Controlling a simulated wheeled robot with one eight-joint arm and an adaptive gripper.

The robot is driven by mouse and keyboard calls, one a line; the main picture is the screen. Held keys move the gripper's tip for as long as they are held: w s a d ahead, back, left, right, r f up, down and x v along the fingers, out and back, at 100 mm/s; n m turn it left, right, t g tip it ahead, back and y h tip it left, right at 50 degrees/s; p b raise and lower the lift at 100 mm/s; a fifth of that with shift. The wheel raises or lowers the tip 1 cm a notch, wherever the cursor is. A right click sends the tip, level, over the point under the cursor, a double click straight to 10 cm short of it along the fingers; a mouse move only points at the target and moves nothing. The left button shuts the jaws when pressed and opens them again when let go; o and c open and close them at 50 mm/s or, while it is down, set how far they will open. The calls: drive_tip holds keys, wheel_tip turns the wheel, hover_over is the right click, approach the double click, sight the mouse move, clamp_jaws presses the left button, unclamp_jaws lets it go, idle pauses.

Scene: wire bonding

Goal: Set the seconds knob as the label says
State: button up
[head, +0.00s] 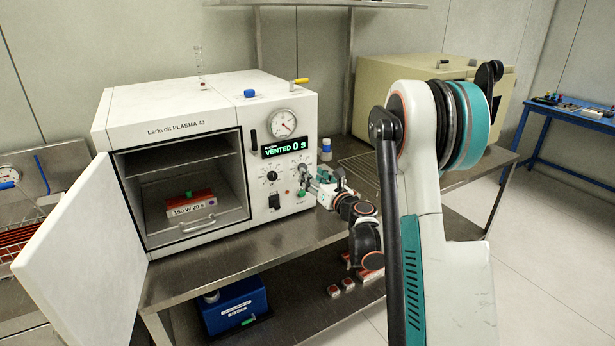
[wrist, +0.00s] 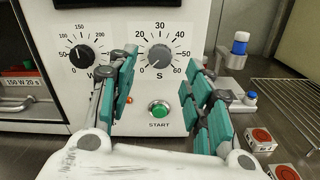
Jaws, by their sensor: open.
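The display (head: 285,147) reads "VENTED 0 s". The label (head: 191,210) on the red block in the chamber reads "150 W 20 s". My gripper (wrist: 164,72) is open, its teal-padded fingers left and right of the seconds knob and nearer the camera; contact cannot be told. In the head view, my gripper (head: 316,184) hides most of this knob.
The watts knob (wrist: 80,57) is just left of my left finger. A green START button (wrist: 160,110) is below the seconds knob. The machine's door (head: 85,255) stands open at left. A blue-capped bottle (wrist: 239,45) and a wire rack (wrist: 290,100) are at right.

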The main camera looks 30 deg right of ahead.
drive_tip(key=shift+w+b, duration=0.4)
drive_tip(key=shift+w, duration=1.6)
drive_tip(key=shift+c, duration=0.2)
drive_tip(key=c, duration=1)
